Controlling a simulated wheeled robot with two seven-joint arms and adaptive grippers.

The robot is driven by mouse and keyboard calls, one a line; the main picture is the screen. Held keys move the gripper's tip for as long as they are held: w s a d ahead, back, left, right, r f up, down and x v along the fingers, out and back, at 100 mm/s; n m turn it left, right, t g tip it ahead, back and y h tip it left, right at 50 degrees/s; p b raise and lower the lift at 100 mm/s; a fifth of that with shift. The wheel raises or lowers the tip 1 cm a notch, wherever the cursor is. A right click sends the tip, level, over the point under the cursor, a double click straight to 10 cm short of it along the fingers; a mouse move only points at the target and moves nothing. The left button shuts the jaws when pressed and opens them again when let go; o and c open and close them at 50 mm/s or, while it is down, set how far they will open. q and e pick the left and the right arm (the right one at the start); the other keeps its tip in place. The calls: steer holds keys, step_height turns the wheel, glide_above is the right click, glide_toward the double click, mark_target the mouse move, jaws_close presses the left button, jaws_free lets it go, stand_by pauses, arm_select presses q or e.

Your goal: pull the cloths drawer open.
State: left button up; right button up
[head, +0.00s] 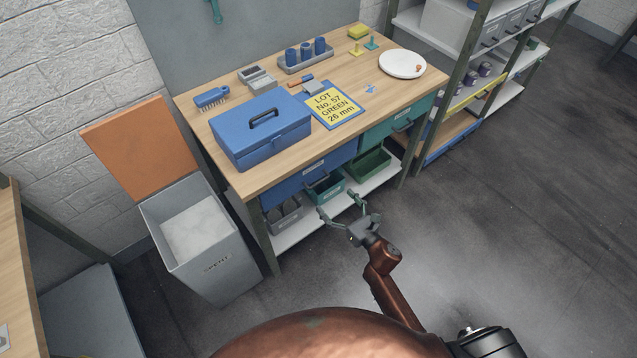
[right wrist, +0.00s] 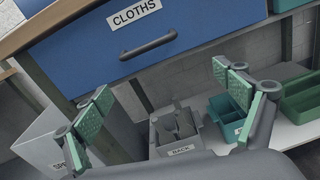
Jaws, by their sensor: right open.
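The cloths drawer is the blue drawer front (head: 285,186) under the workbench top, on its left side. In the right wrist view its blue front (right wrist: 85,58) fills the upper part, with a white CLOTHS label (right wrist: 134,12) and a dark bar handle (right wrist: 148,46). The drawer looks shut. My right gripper (head: 340,205) is open and empty in front of the bench. In the right wrist view its green-padded fingers (right wrist: 165,98) are spread wide, below the handle and apart from it. My left gripper is not in view.
A green drawer (head: 398,123) sits right of the blue one. A grey SPENT bin (head: 222,262) stands left of the bench. Floor to the right is clear.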

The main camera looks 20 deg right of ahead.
mark_target(319, 182)
steer(key=shift+n+y, duration=0.4)
steer(key=shift+n, duration=0.5)
steer(key=w+a+r, duration=0.1)
steer(key=w, duration=0.1)
steer(key=w+a, duration=0.1)
steer(key=w, duration=0.2)
steer(key=w+a+r, duration=0.1)
steer(key=w, duration=0.1)
steer(key=shift+w+a+r+b, duration=0.3)
steer(key=shift+w+b, duration=0.05)
steer(key=shift+w, duration=0.05)
steer(key=shift+c, duration=0.3)
steer(key=c, duration=1.6)
steer(key=shift+s, duration=0.1)
